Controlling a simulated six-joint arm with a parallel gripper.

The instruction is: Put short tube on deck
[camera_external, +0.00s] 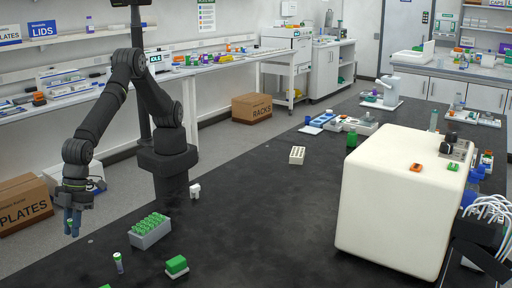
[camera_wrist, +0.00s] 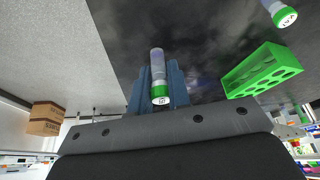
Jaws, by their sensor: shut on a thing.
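My gripper (camera_external: 73,222) hangs at the far left in the external view, near the left edge of the dark deck (camera_external: 260,215). Its blue fingers are shut on a short tube with a green cap. In the wrist view the tube (camera_wrist: 158,75) is clear, with its green cap toward the camera and its pale body between the fingers. The dark deck (camera_wrist: 190,30) shows behind it, with the grey floor to the left. The tube appears held clear of the deck; its exact height I cannot tell.
A grey rack of green-capped tubes (camera_external: 150,236) stands on the deck right of my gripper. Another capped tube (camera_external: 118,263) and a small green-topped block (camera_external: 176,266) are nearer the front. A green holed rack (camera_wrist: 262,72) shows in the wrist view. The middle deck is clear.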

